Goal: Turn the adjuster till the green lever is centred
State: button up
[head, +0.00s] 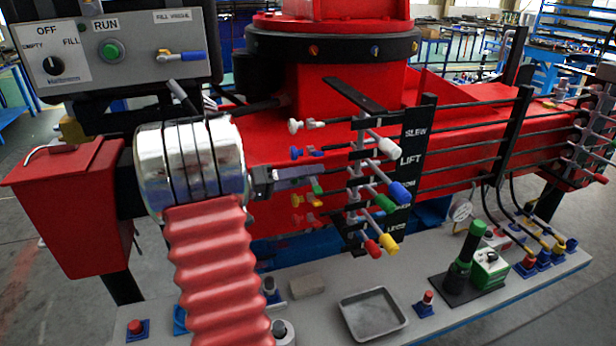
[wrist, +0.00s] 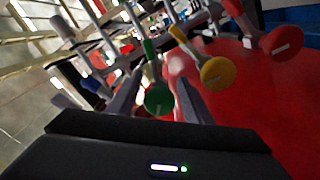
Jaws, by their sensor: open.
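The green lever (head: 384,203) is on the red stand, in a column of coloured levers beside a black label strip. It slants down to the right; I cannot tell whether it is centred. My gripper (head: 318,178) is on the left side of this column, pointing at the linkage. In the wrist view my gripper (wrist: 158,78) is open, its two grey fingers on either side of a round green knob (wrist: 158,97), which looks like the green adjuster. The knob has a pale mark on its face. I cannot tell whether the fingers touch it.
In the wrist view a yellow knob (wrist: 217,71) sits close right of the fingers, a red knob (wrist: 285,40) farther right, a blue knob (wrist: 92,83) to the left. The head view shows a metal tray (head: 375,313) on the bench below and a control box (head: 130,50) upper left.

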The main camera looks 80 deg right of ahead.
jog(key=c, duration=1)
jog(key=shift+n, duration=0.4)
jog(key=shift+f+n, duration=0.15)
jog(key=shift+n, duration=4.15)
